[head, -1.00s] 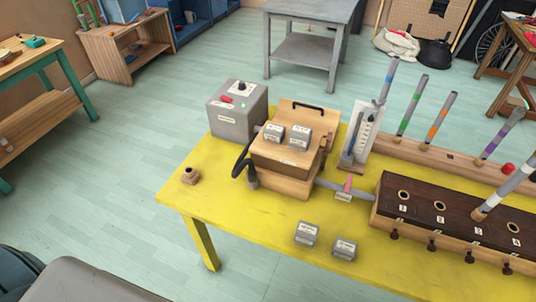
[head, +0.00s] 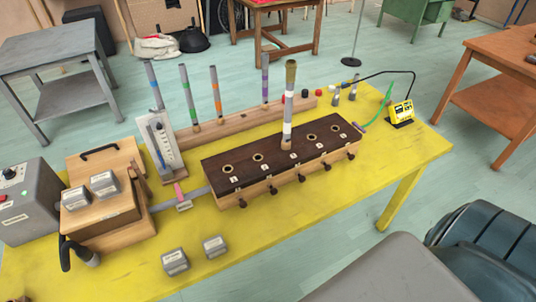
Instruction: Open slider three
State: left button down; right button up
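A long wooden box with a dark top (head: 213,169) stands on the yellow table, with a row of several holes along its top. Several dark knobs stick out of its front side. The middle knob, third from the left (head: 301,179), sits below the middle hole. The other holes look empty. The small labels are too small to read surely. Whether the third slider is open cannot be told. Neither gripper is in view.
The yellow table (head: 240,262) is clear in front of the box, except two grey weights (head: 175,262) at left. Behind, a wooden rail (head: 238,121) holds several coloured tubes. A bellows-like wooden box (head: 105,212) stands left, a yellow meter (head: 401,112) right.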

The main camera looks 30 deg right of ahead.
aim_at(303, 179)
jog(key=z, duration=1.35)
